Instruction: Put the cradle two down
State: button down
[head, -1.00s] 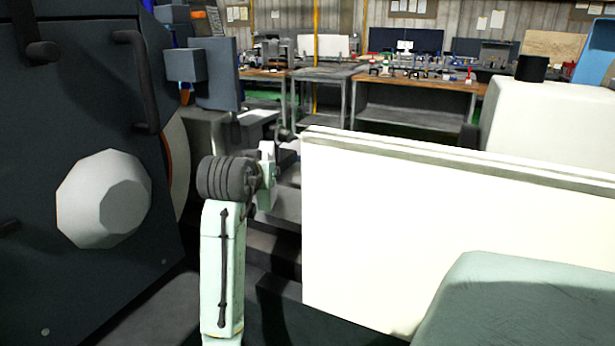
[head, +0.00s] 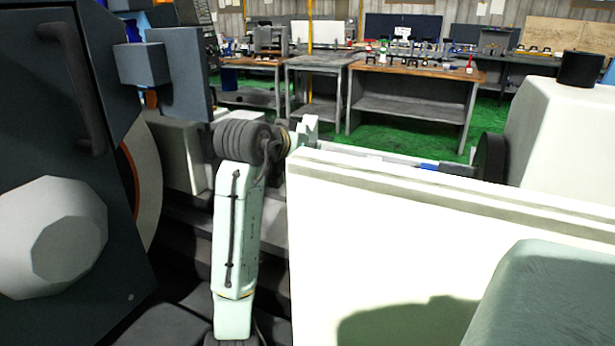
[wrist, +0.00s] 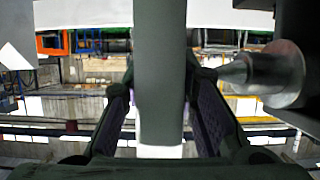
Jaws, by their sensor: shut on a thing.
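In the wrist view, a grey-green upright bar (wrist: 160,60) stands between the two fingers of my gripper (wrist: 162,115). The fingers are shut on it from both sides; I take it to be the cradle. In the head view my arm rises in front of the machine, and a pale notched piece (head: 309,130) shows just beyond my wrist, above the corner of the white panel. It looks like the top of the cradle. My gripper's fingers are hidden there by my own wrist and the panel. I see no second cradle clearly.
A metal cone-tipped spindle (wrist: 262,72) is close to the right of the bar in the wrist view. The grinder's white panel (head: 400,240) blocks the front right, and its dark housing (head: 60,140) stands left. Workbenches (head: 412,75) stand behind on green floor.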

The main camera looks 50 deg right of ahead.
jog(key=shift+f, duration=2.9)
jog(key=shift+f, duration=0.5)
jog(key=c, duration=1.3)
grip_release()
jog(key=shift+f, duration=0.1)
jog(key=shift+r, duration=0.5)
jog(key=b+v, duration=0.4)
jog(key=v, duration=0.8)
jog(key=shift+a+f, duration=0.1)
